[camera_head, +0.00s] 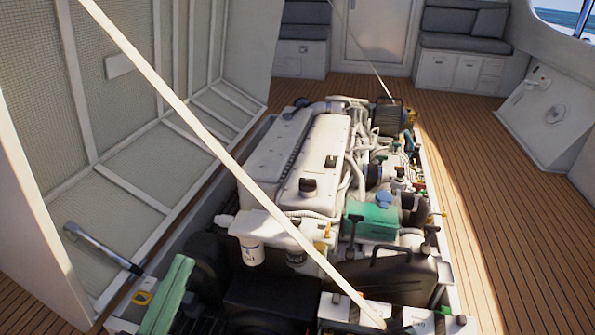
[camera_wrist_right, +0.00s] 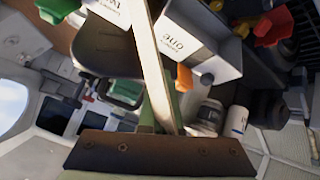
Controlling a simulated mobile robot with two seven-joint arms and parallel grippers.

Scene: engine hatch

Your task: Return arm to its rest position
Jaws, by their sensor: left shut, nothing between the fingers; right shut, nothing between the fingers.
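At the lower left of the head view a pale green pair of bars lies together, and I take it for my left gripper (camera_head: 182,262). It looks shut and empty, over the front left corner of the engine bay. My right gripper does not show clearly in the head view. In the right wrist view my right gripper (camera_wrist_right: 158,92) shows as a narrow green shape above a brown bolted plate, partly covered by a pale strap (camera_wrist_right: 150,60). It looks shut, with nothing seen held.
The white engine (camera_head: 300,160) fills the open bay. A long pale strap (camera_head: 200,125) crosses the head view down to the batteries (camera_head: 345,308). The wooden deck (camera_head: 500,220) at the right is clear.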

